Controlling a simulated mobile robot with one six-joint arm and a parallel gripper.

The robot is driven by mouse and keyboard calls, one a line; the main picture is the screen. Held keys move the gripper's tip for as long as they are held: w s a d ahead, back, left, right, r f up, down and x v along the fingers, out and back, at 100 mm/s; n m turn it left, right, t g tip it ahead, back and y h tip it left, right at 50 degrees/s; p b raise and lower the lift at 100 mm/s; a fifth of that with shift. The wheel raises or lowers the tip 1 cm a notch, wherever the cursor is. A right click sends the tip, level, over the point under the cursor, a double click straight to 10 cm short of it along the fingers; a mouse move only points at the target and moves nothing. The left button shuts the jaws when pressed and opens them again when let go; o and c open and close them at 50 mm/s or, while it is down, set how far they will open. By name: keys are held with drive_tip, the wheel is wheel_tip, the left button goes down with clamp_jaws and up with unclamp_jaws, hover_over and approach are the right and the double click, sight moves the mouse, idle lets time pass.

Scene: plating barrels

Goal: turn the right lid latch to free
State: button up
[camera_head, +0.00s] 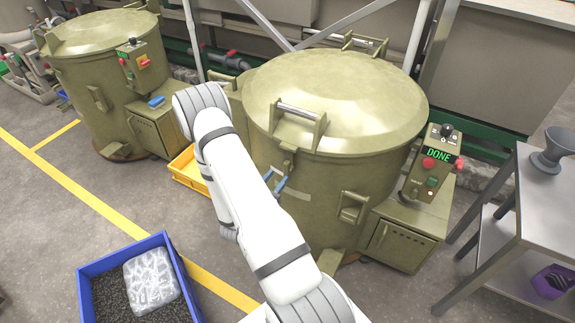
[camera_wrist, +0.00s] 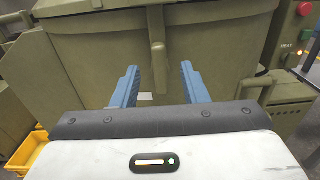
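The right barrel (camera_head: 345,185) is olive green with a domed lid (camera_head: 350,95) that is down. Its lid latch (camera_head: 288,160) is a small olive lever at the front rim, partly hidden by my gripper and arm in the head view. In the wrist view the latch (camera_wrist: 157,48) hangs straight down from the rim, lined up with the gap between my fingers. My gripper (camera_wrist: 158,72) has two blue fingers, open and spread to either side of the latch's lower end. I cannot tell how far the latch reaches between them. The gripper also shows in the head view (camera_head: 280,183).
A control box (camera_head: 436,160) right of the barrel shows "DONE". A handle (camera_head: 350,210) sticks out from the barrel front. A second barrel (camera_head: 105,80) stands left, a yellow crate (camera_head: 186,174) between. A blue bin (camera_head: 100,265) is on the floor; a metal table (camera_head: 535,190) stands right.

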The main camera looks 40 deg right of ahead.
sight(285, 168)
drive_tip(key=p+x, duration=0.1)
drive_tip(key=x, duration=0.6)
drive_tip(key=shift+w+d+f, duration=0.2)
drive_tip(key=shift+d, duration=0.1)
clamp_jaws()
